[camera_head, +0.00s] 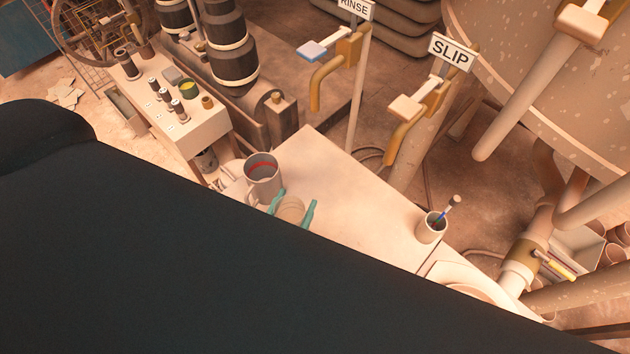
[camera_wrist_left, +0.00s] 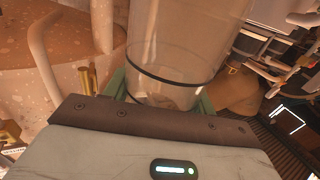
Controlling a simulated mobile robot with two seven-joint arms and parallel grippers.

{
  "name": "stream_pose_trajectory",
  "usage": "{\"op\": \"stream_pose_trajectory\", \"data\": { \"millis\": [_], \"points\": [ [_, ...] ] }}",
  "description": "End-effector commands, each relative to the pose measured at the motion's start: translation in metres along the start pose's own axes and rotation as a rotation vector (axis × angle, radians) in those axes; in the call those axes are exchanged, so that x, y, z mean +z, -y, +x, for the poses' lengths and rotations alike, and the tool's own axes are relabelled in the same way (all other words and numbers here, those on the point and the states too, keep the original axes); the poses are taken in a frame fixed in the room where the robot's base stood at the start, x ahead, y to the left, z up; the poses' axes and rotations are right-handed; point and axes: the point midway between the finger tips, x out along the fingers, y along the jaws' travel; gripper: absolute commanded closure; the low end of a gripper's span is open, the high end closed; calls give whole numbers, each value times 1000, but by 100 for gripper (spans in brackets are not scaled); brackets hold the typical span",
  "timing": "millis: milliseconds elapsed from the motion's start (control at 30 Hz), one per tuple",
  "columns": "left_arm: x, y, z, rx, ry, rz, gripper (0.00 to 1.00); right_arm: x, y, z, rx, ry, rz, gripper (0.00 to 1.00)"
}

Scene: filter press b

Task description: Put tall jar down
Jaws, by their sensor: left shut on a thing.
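My left gripper (camera_head: 297,198) shows only its two teal fingertips past a large dark shape, above or at the pale bench top (camera_head: 365,205). The fingers are shut on the tall jar (camera_head: 291,210), a small pale part of which shows between them. In the left wrist view the tall jar (camera_wrist_left: 172,50) is a clear cylinder with dark rings, standing between the green fingers (camera_wrist_left: 160,92). I cannot tell whether its base touches the bench. My right gripper is in neither view.
A grey mug (camera_head: 262,180) with a red band inside stands close left of my left gripper. A small cup (camera_head: 430,228) holding a blue tool stands to the right. The bench between is clear.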

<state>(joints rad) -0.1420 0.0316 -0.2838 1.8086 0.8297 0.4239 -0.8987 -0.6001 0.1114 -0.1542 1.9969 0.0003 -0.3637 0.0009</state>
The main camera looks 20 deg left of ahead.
Motion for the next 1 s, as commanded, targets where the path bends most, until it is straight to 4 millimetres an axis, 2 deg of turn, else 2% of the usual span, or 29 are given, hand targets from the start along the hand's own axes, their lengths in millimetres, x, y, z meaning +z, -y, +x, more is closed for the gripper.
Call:
{"op": "stream_pose_trajectory", "data": {
  "millis": [100,333,800,1000],
  "points": [
    [-1,9,-23,1,3,1,90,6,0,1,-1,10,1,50],
    [-4,18,-45,0,-1,0,90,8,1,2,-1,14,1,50],
    [-6,19,-48,1,-2,0,90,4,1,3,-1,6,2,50],
    [-4,11,-40,41,-4,-6,90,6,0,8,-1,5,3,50]
  ]
}}
